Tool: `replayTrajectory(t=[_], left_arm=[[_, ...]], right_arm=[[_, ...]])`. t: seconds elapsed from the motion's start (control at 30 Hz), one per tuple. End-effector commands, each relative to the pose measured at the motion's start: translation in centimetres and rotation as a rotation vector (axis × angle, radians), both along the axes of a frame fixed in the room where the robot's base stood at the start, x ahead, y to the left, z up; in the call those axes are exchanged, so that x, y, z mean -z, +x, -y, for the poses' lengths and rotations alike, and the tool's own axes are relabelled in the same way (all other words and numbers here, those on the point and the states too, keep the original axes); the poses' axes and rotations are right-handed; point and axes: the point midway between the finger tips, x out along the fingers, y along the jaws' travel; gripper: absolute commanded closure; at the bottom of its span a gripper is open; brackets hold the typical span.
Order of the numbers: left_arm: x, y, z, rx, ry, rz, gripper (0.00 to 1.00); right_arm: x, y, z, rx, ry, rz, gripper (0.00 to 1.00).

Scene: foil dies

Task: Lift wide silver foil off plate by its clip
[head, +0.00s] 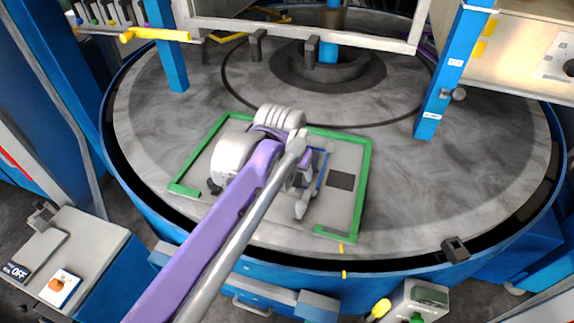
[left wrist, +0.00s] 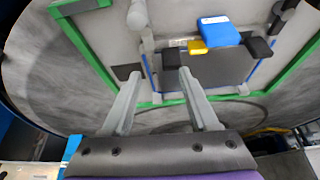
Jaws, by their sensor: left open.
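In the left wrist view a flat grey sheet (left wrist: 218,68), which looks like the wide silver foil, lies on the pale plate (left wrist: 95,35) between thin blue strips. In the head view my arm hides most of the sheet. My right gripper is out of view.
A green border (head: 360,185) frames the plate on the round grey turntable (head: 440,190). A grey fixture (head: 302,206) stands on the plate's near side. Blue posts (head: 440,75) rise at the left and right. A dark square patch (head: 341,180) lies at the plate's right.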

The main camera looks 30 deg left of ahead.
Motion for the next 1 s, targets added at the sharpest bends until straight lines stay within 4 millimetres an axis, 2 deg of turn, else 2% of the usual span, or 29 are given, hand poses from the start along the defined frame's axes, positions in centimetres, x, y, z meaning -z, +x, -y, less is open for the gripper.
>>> replayTrajectory(t=[0.1,0.23,0.5,0.73,1.0], left_arm=[[-0.7,1.8,-1.6,-0.03,-0.003,-0.022,0.4],[-0.5,2.6,-2.1,-0.038,-0.005,-0.03,0.4],[3.2,4.1,-2.4,-0.038,-0.004,-0.029,0.4],[4.9,4.4,-2.6,-0.038,-0.004,-0.028,0.4],[8.6,5.1,-2.9,-0.038,-0.004,-0.028,0.4]], right_arm=[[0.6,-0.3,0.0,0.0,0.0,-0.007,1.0],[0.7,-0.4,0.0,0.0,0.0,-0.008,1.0],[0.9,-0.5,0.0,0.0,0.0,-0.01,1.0],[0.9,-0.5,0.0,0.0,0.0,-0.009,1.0],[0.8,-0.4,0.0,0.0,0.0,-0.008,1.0]])
